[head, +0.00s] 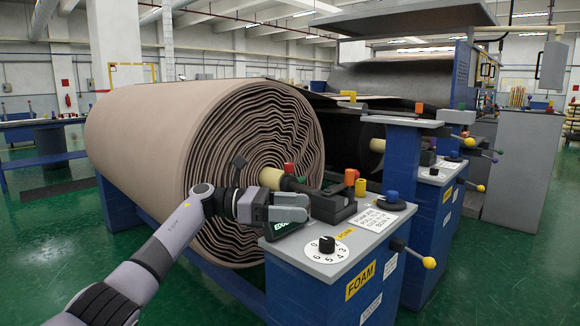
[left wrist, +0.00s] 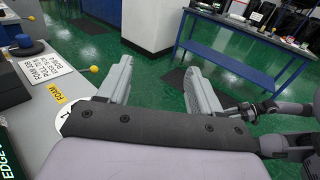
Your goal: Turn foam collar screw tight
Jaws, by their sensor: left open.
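The large beige foam roll (head: 165,150) lies on a blue stand, its spiral end facing right. A yellow core end (head: 271,178) sticks out of its centre, with a dark shaft running right into a black bracket (head: 338,203). A red knob (head: 289,168) stands on top by the core; I cannot tell whether it is the collar screw. My left gripper (head: 292,207) is open in front of the shaft, above the console. Its two fingers show apart and empty in the left wrist view (left wrist: 160,86). What looks like my right gripper (left wrist: 238,112) shows at the right there, its jaws unclear.
The grey FOAM console (head: 320,268) carries a numbered dial (head: 327,245), a dark display (head: 283,228), a blue knob (head: 392,198) and a white sign (head: 374,220). A yellow-ended lever (head: 428,262) juts right. A blue table (left wrist: 232,48) stands across green floor.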

